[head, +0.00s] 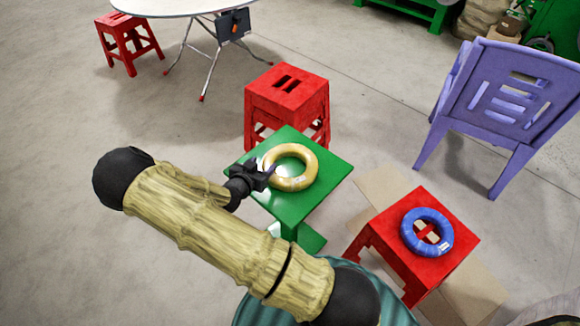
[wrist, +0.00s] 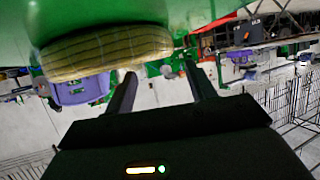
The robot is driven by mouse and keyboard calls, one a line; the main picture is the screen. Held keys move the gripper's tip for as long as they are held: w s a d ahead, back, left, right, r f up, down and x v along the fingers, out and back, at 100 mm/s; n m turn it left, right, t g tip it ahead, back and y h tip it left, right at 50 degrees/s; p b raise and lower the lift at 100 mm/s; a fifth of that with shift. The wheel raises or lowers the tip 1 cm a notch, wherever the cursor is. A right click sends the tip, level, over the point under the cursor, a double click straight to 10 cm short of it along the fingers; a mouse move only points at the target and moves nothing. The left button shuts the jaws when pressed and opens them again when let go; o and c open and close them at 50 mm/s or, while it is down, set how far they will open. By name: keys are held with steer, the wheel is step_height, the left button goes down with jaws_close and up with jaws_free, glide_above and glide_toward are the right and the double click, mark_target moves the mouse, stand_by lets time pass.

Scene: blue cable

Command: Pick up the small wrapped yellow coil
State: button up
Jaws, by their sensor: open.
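The small wrapped yellow coil (head: 308,160) lies flat on a green stool (head: 328,172). My gripper (head: 268,173) is at the coil's left side in the head view, close to its outer edge. In the wrist view, which looks upside down, the coil (wrist: 105,52) shows edge-on at the upper left, below the green surface in the picture. My gripper's two dark fingers (wrist: 163,82) are apart, with nothing between them. The coil is mostly left of the gap between the fingers. I cannot tell whether a finger touches it.
A red stool (head: 287,95) stands behind the green one. A blue coil (head: 408,237) lies on another red stool (head: 385,255) at the right. A purple chair (head: 500,95) stands at the upper right. Open floor (head: 200,110) lies to the left.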

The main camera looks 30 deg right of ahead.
mark_target(269, 158)
steer(key=x, duration=0.5)
stand_by(0.3)
steer(key=shift+s, duration=0.1)
jaws_close()
